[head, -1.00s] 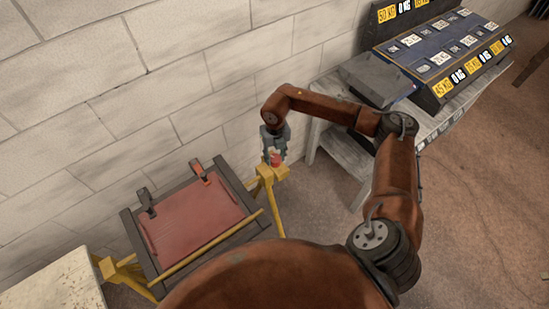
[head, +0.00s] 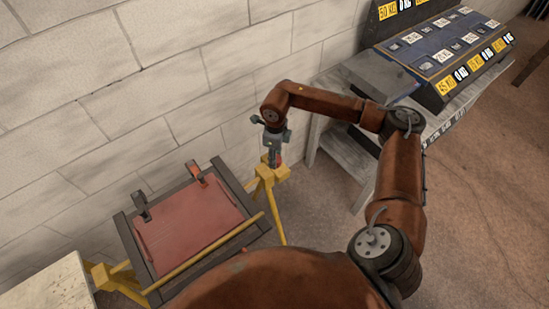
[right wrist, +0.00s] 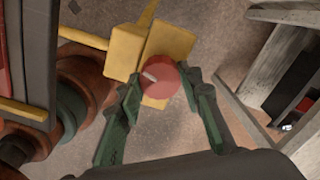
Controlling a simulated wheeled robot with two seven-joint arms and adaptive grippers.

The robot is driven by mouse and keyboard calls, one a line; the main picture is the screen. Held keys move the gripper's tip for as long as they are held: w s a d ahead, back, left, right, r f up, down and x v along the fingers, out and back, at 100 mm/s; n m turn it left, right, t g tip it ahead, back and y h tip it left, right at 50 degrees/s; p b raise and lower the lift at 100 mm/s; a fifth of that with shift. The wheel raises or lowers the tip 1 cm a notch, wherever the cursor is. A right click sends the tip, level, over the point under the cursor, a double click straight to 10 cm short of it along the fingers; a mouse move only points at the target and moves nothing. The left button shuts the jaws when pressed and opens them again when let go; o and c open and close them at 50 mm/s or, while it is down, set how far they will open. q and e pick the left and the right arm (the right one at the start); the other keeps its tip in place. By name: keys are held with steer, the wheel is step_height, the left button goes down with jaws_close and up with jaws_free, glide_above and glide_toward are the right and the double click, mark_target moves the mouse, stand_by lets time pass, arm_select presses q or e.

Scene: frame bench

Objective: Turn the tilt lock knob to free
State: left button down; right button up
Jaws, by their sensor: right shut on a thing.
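The tilt lock knob (right wrist: 170,74) is round and red with a pale pointer mark, on top of a yellow post of the stand. In the right wrist view the pointer slants toward the upper left. My right gripper (right wrist: 163,82) has a green finger on each side of the knob and is shut on it. In the head view my right gripper (head: 273,157) reaches down onto the yellow post (head: 268,180) and mostly hides the knob. My left gripper is not in view.
A red panel in a dark frame (head: 192,222) with two clamps hangs between the yellow supports, left of the post. A block wall (head: 150,100) stands close behind. A grey bench (head: 345,160) with labelled weight trays is on the right. A pale tabletop (head: 45,290) is lower left.

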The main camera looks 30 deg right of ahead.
steer(key=shift+n, duration=0.9)
steer(key=shift+b, duration=0.3)
steer(key=o, duration=1.2)
steer(key=shift+c, duration=0.2)
step_height(320, 180, up, 12)
